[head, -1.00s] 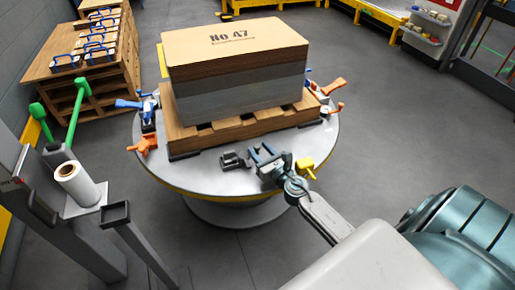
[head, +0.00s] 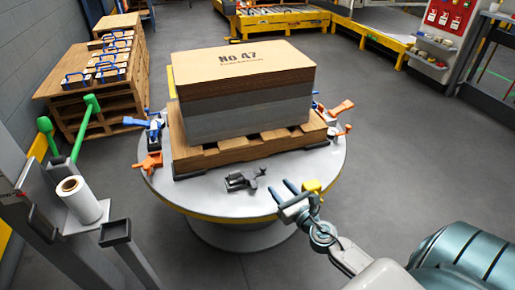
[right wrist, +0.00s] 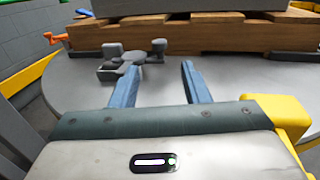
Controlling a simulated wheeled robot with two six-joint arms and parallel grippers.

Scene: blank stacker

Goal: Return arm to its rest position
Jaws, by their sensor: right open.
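My right gripper (head: 288,191) is at the front right edge of the round grey table (head: 220,192), its arm coming in from the lower right. Its two blue fingers are apart with nothing between them; they also show in the right wrist view (right wrist: 158,80). A dark grey toggle clamp (head: 246,179) lies on the table in front of the pallet, to the left of the fingertips and apart from them. In the right wrist view the clamp (right wrist: 130,62) shows beyond the fingers. My left gripper is not in view.
Blue and orange clamps (head: 150,162) stand at the table's sides. Open floor (head: 410,150) lies to the right.

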